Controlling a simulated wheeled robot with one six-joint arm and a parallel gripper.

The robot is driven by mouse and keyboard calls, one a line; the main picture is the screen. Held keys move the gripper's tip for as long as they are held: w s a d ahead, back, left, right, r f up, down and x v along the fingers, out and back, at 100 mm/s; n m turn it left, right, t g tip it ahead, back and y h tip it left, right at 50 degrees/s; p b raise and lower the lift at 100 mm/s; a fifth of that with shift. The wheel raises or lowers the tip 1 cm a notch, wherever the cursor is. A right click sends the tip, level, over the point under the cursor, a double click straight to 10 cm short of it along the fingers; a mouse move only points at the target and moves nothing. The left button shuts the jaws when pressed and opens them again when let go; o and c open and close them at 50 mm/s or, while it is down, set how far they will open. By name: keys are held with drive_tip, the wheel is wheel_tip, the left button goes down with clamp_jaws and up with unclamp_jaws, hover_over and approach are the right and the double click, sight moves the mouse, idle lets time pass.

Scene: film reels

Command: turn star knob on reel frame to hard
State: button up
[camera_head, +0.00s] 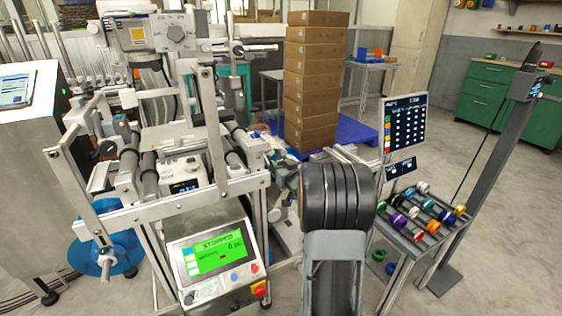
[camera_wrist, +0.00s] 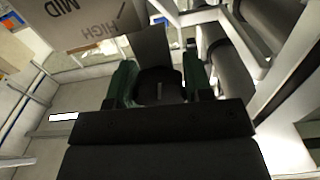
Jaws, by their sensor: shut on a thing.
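In the wrist view my gripper (camera_wrist: 158,84) has its two green-padded fingers closed on the sides of a dark knob (camera_wrist: 158,92). In the head view the reel frame (camera_head: 196,190), a pale metal frame with dark rollers, stands at left. The gripper and knob cannot be made out there, with my arm in front.
A green-lit control screen (camera_head: 214,254) sits low on the frame's front. A rack of coloured spools (camera_head: 400,238) and a dark display (camera_head: 404,122) stand to the right. Stacked cartons (camera_head: 312,85) are behind. In the wrist view, dark rollers (camera_wrist: 232,68) and white frame bars lie close at right.

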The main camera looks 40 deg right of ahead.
drive_tip(key=shift+m, duration=0.4)
drive_tip(key=o, duration=0.9)
drive_tip(key=shift+s, duration=0.1)
drive_tip(key=s, duration=0.4)
drive_tip(key=s+a+p, duration=0.1)
drive_tip(key=s, duration=0.4)
drive_tip(key=s+a+p, duration=0.1)
drive_tip(key=s, duration=0.3)
drive_tip(key=shift+s, duration=0.25)
